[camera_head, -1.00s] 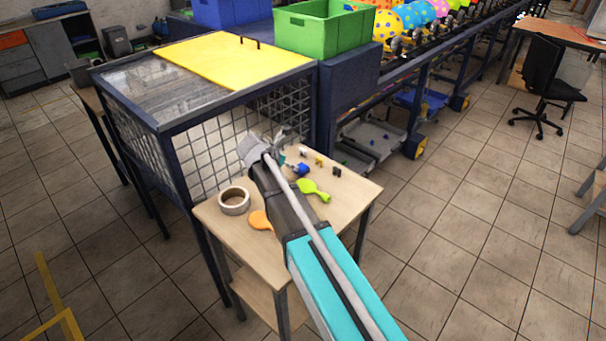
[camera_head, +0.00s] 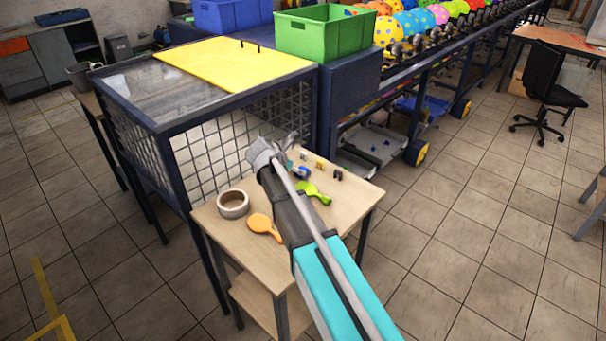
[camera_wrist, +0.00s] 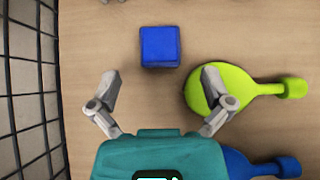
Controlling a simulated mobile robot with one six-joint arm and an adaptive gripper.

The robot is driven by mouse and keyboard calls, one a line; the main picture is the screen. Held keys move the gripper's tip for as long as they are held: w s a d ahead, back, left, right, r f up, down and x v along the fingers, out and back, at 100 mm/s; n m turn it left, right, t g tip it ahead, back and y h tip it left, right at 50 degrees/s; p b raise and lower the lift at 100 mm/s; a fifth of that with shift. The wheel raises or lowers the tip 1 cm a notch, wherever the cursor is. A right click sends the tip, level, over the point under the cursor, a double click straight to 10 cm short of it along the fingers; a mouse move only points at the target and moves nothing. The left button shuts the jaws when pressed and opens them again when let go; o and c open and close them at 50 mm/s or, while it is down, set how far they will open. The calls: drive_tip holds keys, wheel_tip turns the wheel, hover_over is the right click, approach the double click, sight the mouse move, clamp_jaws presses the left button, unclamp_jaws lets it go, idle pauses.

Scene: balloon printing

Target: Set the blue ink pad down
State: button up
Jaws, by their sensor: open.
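The blue ink pad (camera_wrist: 160,47) shows as a small blue square block lying flat on the wooden table in the wrist view. My gripper (camera_wrist: 162,78) is open, its two grey fingers spread wide apart. The pad is ahead of the fingertips, centred between them in the picture, and no finger touches it. In the head view my gripper (camera_head: 290,143) is over the far part of the small wooden table (camera_head: 237,250), near the mesh cage.
A lime-green paddle (camera_wrist: 209,93) lies right of the fingers, close to the right one. A blue paddle (camera_wrist: 245,166) is partly hidden below. The mesh cage (camera_head: 235,140) borders the table's left side.

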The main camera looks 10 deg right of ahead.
drive_tip(key=shift+b+x, duration=1.35)
drive_tip(key=shift+x, duration=0.95)
drive_tip(key=shift+d+r, duration=0.1)
drive_tip(key=shift+r, duration=0.05)
drive_tip(key=c, duration=1.3)
drive_tip(key=shift+w+r, duration=0.1)
drive_tip(key=shift+r, duration=0.05)
wheel_tip(320, 180, up, 3)
drive_tip(key=p, duration=0.3)
drive_tip(key=s+r+p, duration=0.9)
drive_tip(key=s+p, duration=0.1)
drive_tip(key=s, duration=0.4)
drive_tip(key=shift+a+r, duration=0.2)
drive_tip(key=shift+r, duration=0.15)
